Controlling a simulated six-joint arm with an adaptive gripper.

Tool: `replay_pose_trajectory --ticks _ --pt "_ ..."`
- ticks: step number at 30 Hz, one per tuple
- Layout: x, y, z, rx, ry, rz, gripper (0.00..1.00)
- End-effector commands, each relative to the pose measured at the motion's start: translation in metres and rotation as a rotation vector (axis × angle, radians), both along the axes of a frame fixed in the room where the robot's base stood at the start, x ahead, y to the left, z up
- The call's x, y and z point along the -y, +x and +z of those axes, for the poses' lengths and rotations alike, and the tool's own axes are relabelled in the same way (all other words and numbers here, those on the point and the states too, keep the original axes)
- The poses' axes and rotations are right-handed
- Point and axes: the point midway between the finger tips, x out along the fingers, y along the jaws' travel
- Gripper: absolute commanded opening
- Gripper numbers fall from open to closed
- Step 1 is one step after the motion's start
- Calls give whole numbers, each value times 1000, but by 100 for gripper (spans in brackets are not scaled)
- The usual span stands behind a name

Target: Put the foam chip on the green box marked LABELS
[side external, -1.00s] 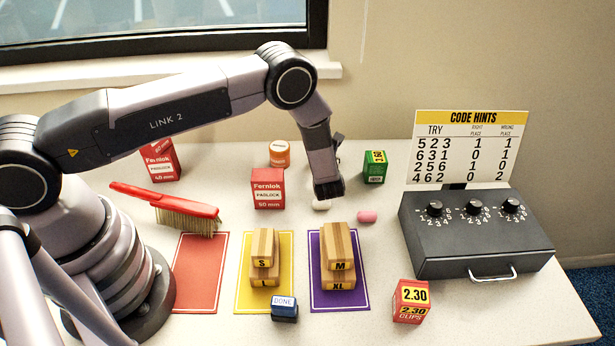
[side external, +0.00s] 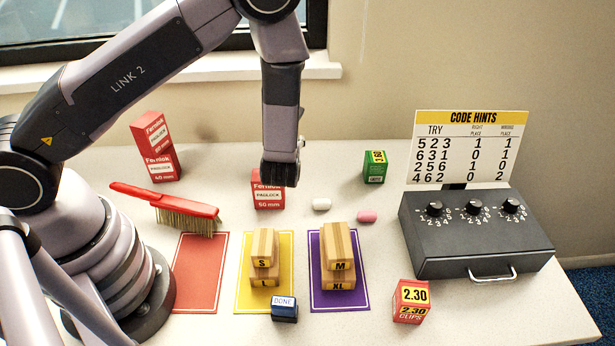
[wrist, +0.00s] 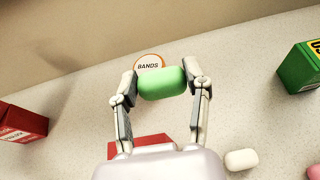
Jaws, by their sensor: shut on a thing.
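My gripper (wrist: 162,84) is shut on a green foam chip (wrist: 164,82), gripped between its two fingertips in the wrist view. In the side view the end of my arm hides the fingertips and the held chip. The green box (side external: 375,167) stands on the table at the back, right of my gripper. It also shows at the right edge of the wrist view (wrist: 301,69), apart from the chip. Its name cannot be read clearly. A white chip (side external: 321,204) and a pink chip (side external: 367,216) lie on the table in front of it.
A red padlock box (side external: 268,199) stands just below my gripper in the side view, with stacked red boxes (side external: 155,160) further left. A tub marked BANDS (wrist: 149,60) is behind the held chip. The code-hints sign (side external: 465,150) and grey dial box (side external: 475,240) stand at right.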

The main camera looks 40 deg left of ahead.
Motion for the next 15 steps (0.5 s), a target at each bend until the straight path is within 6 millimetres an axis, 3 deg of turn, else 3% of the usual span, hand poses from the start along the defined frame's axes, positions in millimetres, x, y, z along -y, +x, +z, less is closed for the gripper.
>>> replay_pose_trajectory --ticks 5,15 --pt "9 -2 14 -1 -10 -79 38" --pt "74 30 64 -2 -17 -576 38"
